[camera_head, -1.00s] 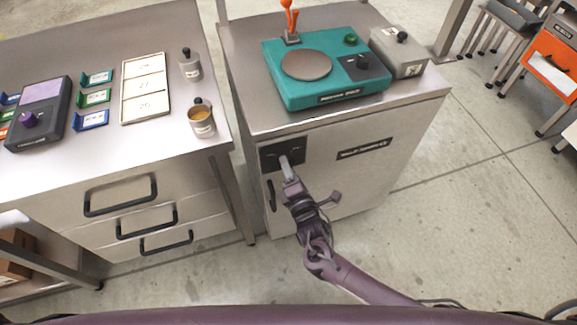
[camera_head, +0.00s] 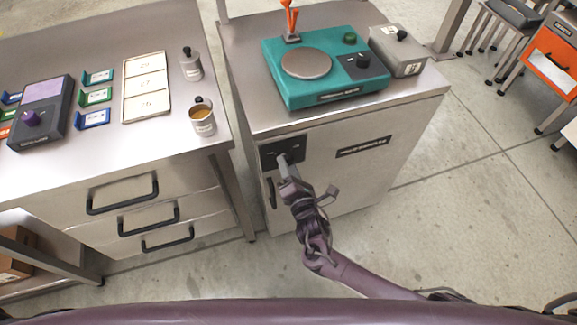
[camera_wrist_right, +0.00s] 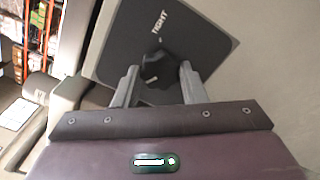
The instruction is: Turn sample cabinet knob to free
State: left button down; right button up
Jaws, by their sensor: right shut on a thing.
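The sample cabinet (camera_head: 345,180) is a pale metal cabinet with a dark plate (camera_head: 297,149) at the upper left of its front. In the right wrist view the black knob (camera_wrist_right: 157,70) sits on that plate (camera_wrist_right: 195,40), below the word "TIGHT", and the plate looks tilted there. My right gripper (camera_head: 284,162) reaches the plate and covers the knob in the head view. In the wrist view its two fingers (camera_wrist_right: 158,82) stand either side of the knob, shut on it. My left gripper is not in view.
A black handle (camera_head: 271,193) is on the cabinet front below the plate. A teal weigher (camera_head: 290,88) and a grey box (camera_head: 410,62) stand on top. A bench with drawers (camera_head: 110,175) stands left. Open floor (camera_head: 450,200) lies to the right.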

jog(key=o, duration=1)
jog(key=v, duration=0.8)
jog(key=s+d+f+m+g+h, duration=0.4)
jog(key=d+f+m, duration=0.3)
jog(key=f, duration=0.5)
jog(key=s+d+f+m+g+h, duration=0.1)
jog(key=s+d+f+m+g, duration=0.5)
jog(key=f, duration=0.7)
jog(key=s+d+f+m+g, duration=0.2)
jog(key=s+f+m, duration=0.1)
jog(key=s, duration=0.5)
jog(key=s+d+f+m+g, duration=0.2)
jog(key=s+f+m, duration=0.2)
jog(key=s, duration=0.5)
jog(key=s+d+f+m+g, duration=0.2)
jog(key=s+d+f+m, duration=0.1)
jog(key=s+m, duration=0.3)
jog(key=s+f, duration=0.1)
jog(key=s, duration=0.1)
jog(key=shift+s+h, duration=0.3)
